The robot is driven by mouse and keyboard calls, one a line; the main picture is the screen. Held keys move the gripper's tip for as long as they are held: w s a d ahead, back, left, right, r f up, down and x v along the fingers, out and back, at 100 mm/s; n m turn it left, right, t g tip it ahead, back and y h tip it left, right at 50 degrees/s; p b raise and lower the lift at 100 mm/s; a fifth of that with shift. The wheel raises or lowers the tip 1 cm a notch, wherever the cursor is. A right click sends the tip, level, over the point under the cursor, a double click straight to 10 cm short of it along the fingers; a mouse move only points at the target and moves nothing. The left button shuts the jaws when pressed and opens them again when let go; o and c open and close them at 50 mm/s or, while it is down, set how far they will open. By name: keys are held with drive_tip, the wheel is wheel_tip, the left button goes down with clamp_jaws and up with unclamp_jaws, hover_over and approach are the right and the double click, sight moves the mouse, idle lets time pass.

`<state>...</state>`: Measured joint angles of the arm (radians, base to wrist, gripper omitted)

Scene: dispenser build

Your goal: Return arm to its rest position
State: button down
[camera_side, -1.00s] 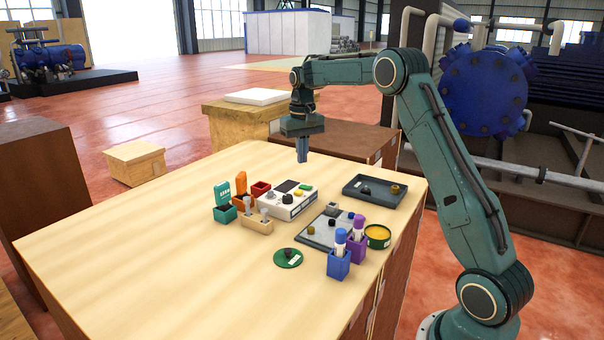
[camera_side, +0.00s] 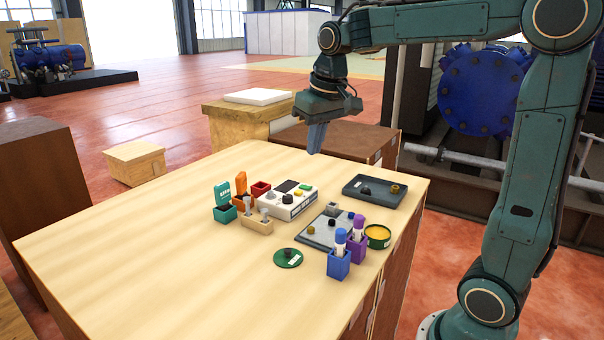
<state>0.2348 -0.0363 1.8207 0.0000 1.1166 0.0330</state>
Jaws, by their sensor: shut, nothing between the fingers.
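My gripper (camera_side: 316,140) hangs from my arm above the far edge of the wooden table (camera_side: 150,245), pointing down and slightly tilted. Its fingers are together and hold nothing. It is clear of everything on the table, up and to the left of the dark tray (camera_side: 372,203) and above the white device (camera_side: 290,207). My arm reaches in from the right side of the picture, with its upright link beside the table.
On the table stand a teal holder (camera_side: 225,213), an orange holder (camera_side: 243,197), a red box (camera_side: 261,188), a wooden block with pegs (camera_side: 256,226), a grey plate (camera_side: 317,233), a green disc (camera_side: 288,258), blue (camera_side: 339,264) and purple (camera_side: 356,248) holders, and a yellow-filled tin (camera_side: 377,236). The left is bare.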

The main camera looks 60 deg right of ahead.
drive_tip(key=s+a+f+n+t, duration=0.1)
drive_tip(key=s+a, duration=0.3)
drive_tip(key=s, duration=0.5)
drive_tip(key=s+a+f+n+t, duration=0.1)
drive_tip(key=s+a+f, duration=0.3)
drive_tip(key=s, duration=0.5)
drive_tip(key=shift+s+a+n+t+y, duration=0.3)
drive_tip(key=shift+a+n+t, duration=0.1)
drive_tip(key=shift+n, duration=0.1)
